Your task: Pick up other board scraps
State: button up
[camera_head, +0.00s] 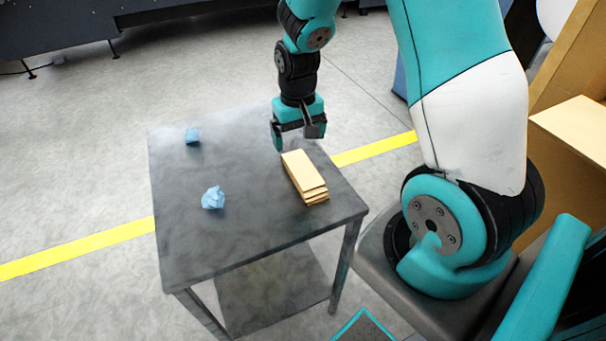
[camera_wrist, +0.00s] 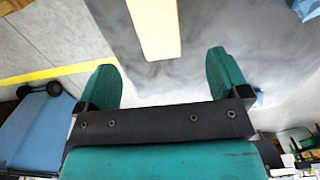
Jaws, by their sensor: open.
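A small stack of tan board pieces (camera_head: 304,176) lies on the right part of the grey metal table (camera_head: 240,240). In the wrist view the tan board (camera_wrist: 156,28) shows beyond and between the fingertips, cut off by the top edge. My gripper (camera_head: 300,138) is open and empty, above the table's far right part, just behind the stack. Its two green fingers (camera_wrist: 168,72) are spread apart in the wrist view, with no board between the pads.
A crumpled light-blue piece (camera_head: 213,198) lies at the table's front left, and a small blue block (camera_head: 193,136) at its back left. The middle of the tabletop is clear. Cardboard-coloured boxes (camera_head: 572,130) stand at the right. A yellow floor line (camera_head: 80,249) passes the table.

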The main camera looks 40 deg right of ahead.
aim_at(300, 166)
notch_tip(300, 166, down, 5)
jog(key=shift+r, duration=0.1)
notch_tip(300, 166, down, 5)
jog(key=shift+s+d+f+p, duration=0.1)
jog(key=shift+d+f+p, duration=0.1)
jog(key=shift+p, duration=0.1)
jog(key=c, duration=1)
